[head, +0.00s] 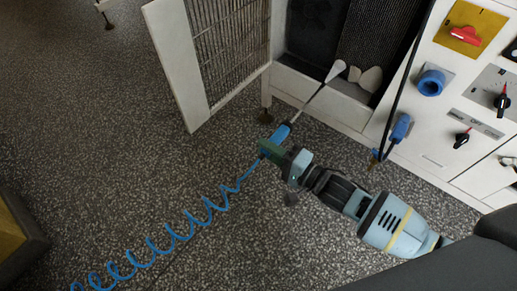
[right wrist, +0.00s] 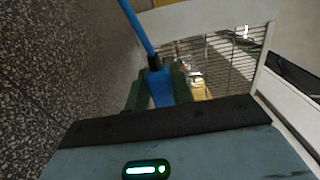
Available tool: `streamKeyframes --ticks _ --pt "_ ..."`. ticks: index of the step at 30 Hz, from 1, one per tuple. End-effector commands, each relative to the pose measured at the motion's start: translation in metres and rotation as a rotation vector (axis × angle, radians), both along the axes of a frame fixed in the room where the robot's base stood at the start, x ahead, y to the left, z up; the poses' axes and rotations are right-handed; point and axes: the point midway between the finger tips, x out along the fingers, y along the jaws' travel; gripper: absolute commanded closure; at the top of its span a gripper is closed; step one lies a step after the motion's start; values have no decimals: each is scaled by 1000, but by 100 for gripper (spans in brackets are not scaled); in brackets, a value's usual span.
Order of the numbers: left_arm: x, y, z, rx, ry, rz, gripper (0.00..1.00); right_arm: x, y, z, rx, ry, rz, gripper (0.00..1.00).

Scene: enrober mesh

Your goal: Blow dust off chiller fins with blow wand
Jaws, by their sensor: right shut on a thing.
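My right gripper (head: 272,149) is shut on the blue body of the blow wand (head: 281,132). The wand's thin shaft runs up and right to a pale, widened tip (head: 336,70) at the opening of the white cabinet. Dark ridged chiller fins (head: 380,35) stand inside the opening, beyond the tip. Two pale lumps (head: 370,78) sit at the foot of the fins; I cannot tell what they are. In the right wrist view, the wand (right wrist: 161,88) sits between green fingers. My left gripper is not in view.
A white-framed mesh door (head: 225,40) stands open left of the opening. A coiled blue hose (head: 170,238) trails over the speckled floor. A panel with a red switch (head: 465,35), knobs and a blue socket (head: 431,82) is at right. A dark cable hangs beside the opening.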

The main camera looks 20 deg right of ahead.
Motion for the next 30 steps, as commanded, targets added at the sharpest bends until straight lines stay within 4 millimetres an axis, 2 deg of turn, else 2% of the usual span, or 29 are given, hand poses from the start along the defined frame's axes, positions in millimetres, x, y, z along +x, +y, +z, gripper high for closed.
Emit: streamKeyframes --ticks 7,21,30 --pt "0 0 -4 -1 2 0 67 6 -7 -1 -1 -2 1 100" --pt "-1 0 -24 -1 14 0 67 34 -42 -1 0 -2 2 100" --pt "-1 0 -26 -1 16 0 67 37 -47 1 1 -1 2 100"
